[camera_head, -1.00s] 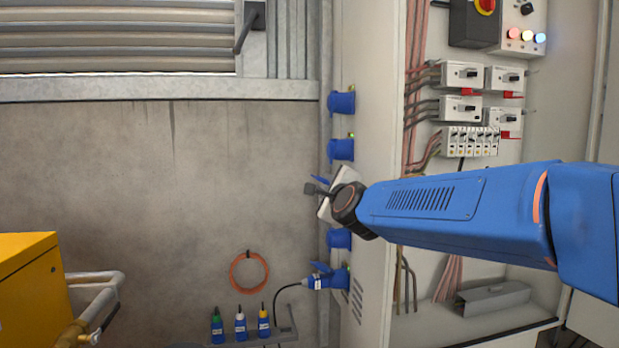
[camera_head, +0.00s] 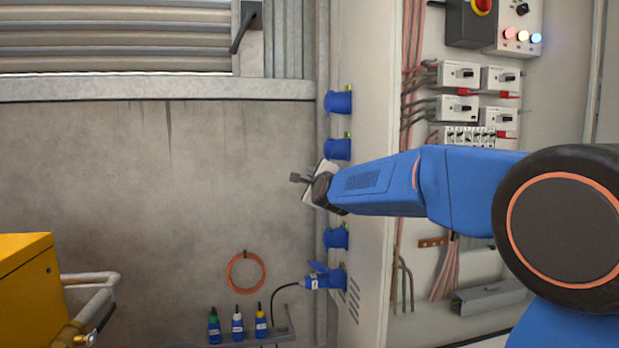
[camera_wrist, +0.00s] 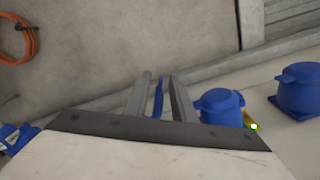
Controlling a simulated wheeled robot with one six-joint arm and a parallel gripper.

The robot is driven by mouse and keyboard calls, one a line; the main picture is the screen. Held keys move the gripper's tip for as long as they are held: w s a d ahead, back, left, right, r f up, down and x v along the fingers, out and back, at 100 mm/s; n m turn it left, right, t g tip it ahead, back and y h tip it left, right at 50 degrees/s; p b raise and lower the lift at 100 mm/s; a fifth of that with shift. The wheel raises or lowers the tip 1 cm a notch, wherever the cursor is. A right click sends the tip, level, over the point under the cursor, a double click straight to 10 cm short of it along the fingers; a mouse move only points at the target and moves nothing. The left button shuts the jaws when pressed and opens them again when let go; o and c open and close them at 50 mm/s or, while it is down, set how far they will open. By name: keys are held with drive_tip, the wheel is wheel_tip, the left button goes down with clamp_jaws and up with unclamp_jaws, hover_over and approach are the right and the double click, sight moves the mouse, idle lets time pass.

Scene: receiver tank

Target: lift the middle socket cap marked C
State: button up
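The middle socket's cap shows in the wrist view as a thin blue flap (camera_wrist: 158,97), seen edge-on and standing out between my two grey fingers. My gripper (camera_wrist: 162,97) is open around it, with a gap visible on either side. I cannot tell whether a fingertip touches it. The socket body is hidden behind my gripper's housing, and no letter C is legible. In the head view my gripper (camera_head: 300,178) is beside the cabinet's side face, over the middle of the socket column, and hides the cap.
Blue sockets stand above (camera_head: 338,149) and below (camera_head: 336,237) my gripper. The lowest holds a plug (camera_head: 318,282) with a black cable. Two capped sockets also show in the wrist view (camera_wrist: 220,105).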

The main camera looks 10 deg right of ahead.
drive_tip(key=shift+w, duration=0.6)
clamp_jaws()
idle(1.1)
